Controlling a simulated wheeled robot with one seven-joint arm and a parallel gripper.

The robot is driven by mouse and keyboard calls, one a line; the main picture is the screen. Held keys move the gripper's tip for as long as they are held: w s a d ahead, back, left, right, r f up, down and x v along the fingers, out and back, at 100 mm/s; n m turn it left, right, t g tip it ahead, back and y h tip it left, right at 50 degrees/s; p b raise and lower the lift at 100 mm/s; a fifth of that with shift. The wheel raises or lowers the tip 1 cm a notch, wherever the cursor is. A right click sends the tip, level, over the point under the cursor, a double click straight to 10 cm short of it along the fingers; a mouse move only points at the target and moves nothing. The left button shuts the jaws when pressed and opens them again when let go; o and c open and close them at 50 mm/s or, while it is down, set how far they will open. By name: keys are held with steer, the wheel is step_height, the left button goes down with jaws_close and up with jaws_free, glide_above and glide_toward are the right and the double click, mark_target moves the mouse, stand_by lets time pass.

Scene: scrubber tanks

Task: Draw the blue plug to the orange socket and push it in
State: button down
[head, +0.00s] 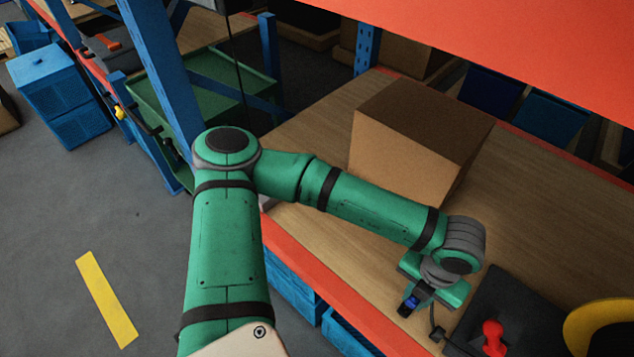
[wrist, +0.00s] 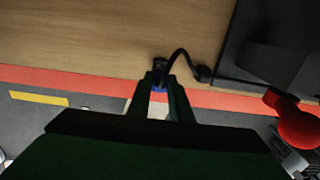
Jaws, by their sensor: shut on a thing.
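My gripper (head: 412,297) is shut on the blue plug (head: 409,304), above the wooden shelf near its orange front edge. In the wrist view, a small blue part of the plug (wrist: 158,87) shows between the two dark green fingers (wrist: 163,92); the fingers hide much of it. A black cable (wrist: 180,53) arches from the plug to a dark fitting beside a black plate. The cable (head: 433,322) also shows right of the gripper in the head view. I cannot make out the orange socket in either view.
The black plate (head: 516,301) carries a red knob (head: 492,335), right of my gripper. A yellow curved part (head: 598,323) lies farther right. A cardboard box (head: 405,140) stands behind my forearm. Bare wood (head: 340,245) lies left of the gripper, and the red-orange upper shelf (head: 520,45) hangs overhead.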

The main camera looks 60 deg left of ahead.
steer(key=shift+r, duration=0.35)
steer(key=shift+a, duration=0.1)
steer(key=s+a+r, duration=0.2)
steer(key=s+a, duration=0.2)
steer(key=a, duration=0.8)
steer(key=s+a+r, duration=0.3)
steer(key=s+a, duration=0.1)
steer(key=a, duration=0.8)
steer(key=s+a+r, duration=0.2)
steer(key=s+a, duration=0.2)
steer(key=a, duration=0.9)
steer(key=shift+r, duration=0.25)
stand_by(1.8)
stand_by(0.4)
